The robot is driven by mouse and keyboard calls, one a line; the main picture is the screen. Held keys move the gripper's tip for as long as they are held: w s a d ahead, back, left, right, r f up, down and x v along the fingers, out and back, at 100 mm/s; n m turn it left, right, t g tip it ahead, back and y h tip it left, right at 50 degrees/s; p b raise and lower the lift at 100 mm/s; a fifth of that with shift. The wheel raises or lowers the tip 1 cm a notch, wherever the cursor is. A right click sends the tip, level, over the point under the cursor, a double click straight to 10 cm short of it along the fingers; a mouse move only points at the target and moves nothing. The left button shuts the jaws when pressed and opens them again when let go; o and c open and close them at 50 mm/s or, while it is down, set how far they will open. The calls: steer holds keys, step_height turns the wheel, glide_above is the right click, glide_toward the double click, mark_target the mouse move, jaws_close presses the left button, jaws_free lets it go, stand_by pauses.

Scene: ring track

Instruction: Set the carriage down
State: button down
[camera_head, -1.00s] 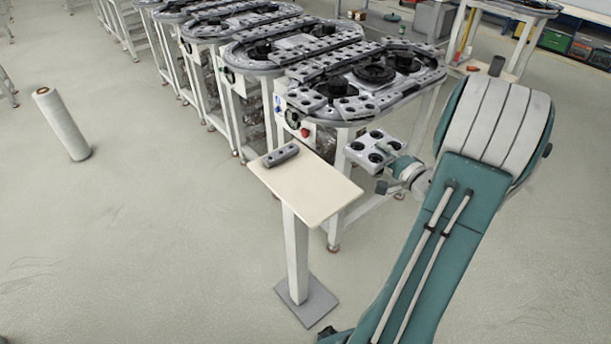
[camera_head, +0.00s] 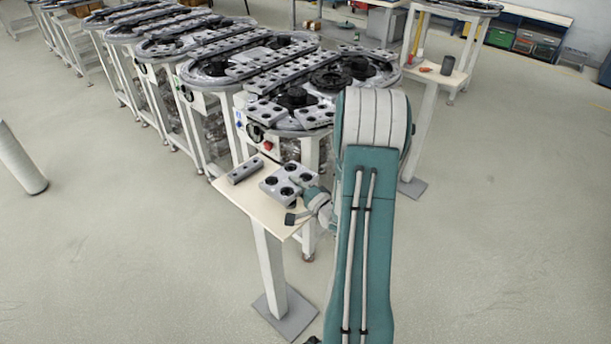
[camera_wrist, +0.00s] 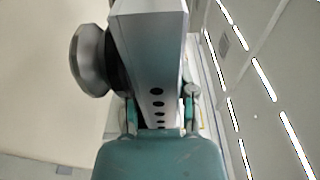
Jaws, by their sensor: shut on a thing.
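The carriage (camera_head: 288,183) is a flat grey plate with several dark round recesses. My gripper (camera_head: 312,190) holds it by its right side. In the head view it overlaps the cream top of a small stand (camera_head: 262,217); I cannot tell whether it touches that top. The fingertips are partly hidden in both views.
A small grey block with holes (camera_head: 245,171) lies on the stand's left back part, beside the carriage. The ring track (camera_head: 350,82) with its carriages stands just behind. Another small stand (camera_head: 432,76) is at the back right. The floor in front is clear.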

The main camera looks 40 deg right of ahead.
steer(key=f, duration=0.3)
steer(key=shift+w+a+f, duration=0.1)
steer(key=shift+w+a, duration=0.25)
steer(key=shift+a, duration=0.05)
steer(key=shift+f, duration=0.4)
steer(key=shift+f, duration=0.1)
steer(key=c, duration=0.7)
jaws_free()
steer(key=shift+f, duration=0.1)
